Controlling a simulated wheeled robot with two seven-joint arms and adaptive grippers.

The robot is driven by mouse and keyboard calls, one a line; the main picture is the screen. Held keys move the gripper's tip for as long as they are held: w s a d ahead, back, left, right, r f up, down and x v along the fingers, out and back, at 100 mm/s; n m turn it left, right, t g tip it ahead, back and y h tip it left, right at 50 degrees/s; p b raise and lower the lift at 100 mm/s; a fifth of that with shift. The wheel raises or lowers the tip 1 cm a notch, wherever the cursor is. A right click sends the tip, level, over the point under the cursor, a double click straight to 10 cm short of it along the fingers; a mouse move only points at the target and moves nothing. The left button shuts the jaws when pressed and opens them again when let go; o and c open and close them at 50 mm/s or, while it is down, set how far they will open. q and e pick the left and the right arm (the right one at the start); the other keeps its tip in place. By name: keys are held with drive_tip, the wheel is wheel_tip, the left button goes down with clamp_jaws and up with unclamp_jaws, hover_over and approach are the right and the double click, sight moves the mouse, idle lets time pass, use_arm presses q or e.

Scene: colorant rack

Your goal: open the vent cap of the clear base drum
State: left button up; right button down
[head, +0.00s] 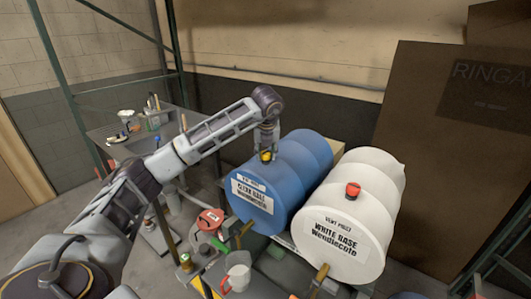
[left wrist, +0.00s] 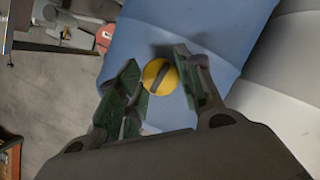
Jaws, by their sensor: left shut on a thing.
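The clear base drum is the blue drum (head: 290,165) lying on its side, with a white label (head: 254,191) on its front end. Its yellow vent cap (head: 266,157) sits on top, and in the left wrist view the round cap (left wrist: 160,77) shows a dark bar across it. My left gripper (head: 266,147) comes down on the cap from above. In the left wrist view its fingers (left wrist: 158,72) stand on both sides of the cap and are shut on it. The contact on the left side is partly hidden. My right gripper is not in view.
A white drum (head: 375,185) with a red cap (head: 353,189) lies close to the right. A white jug (head: 236,278) and a red-lidded can (head: 210,220) are in front of the drums. A side table (head: 105,133) stands at the back left. A large brown panel (head: 440,170) is at the right.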

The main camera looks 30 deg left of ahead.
use_arm(q)
drive_tip(key=shift+r+n, duration=0.1)
drive_tip(key=shift+n, duration=0.4)
drive_tip(key=o, duration=1)
drive_tip(key=shift+d+v, duration=0.2)
drive_tip(key=shift+v, duration=5.65)
drive_tip(key=shift+w, duration=0.15)
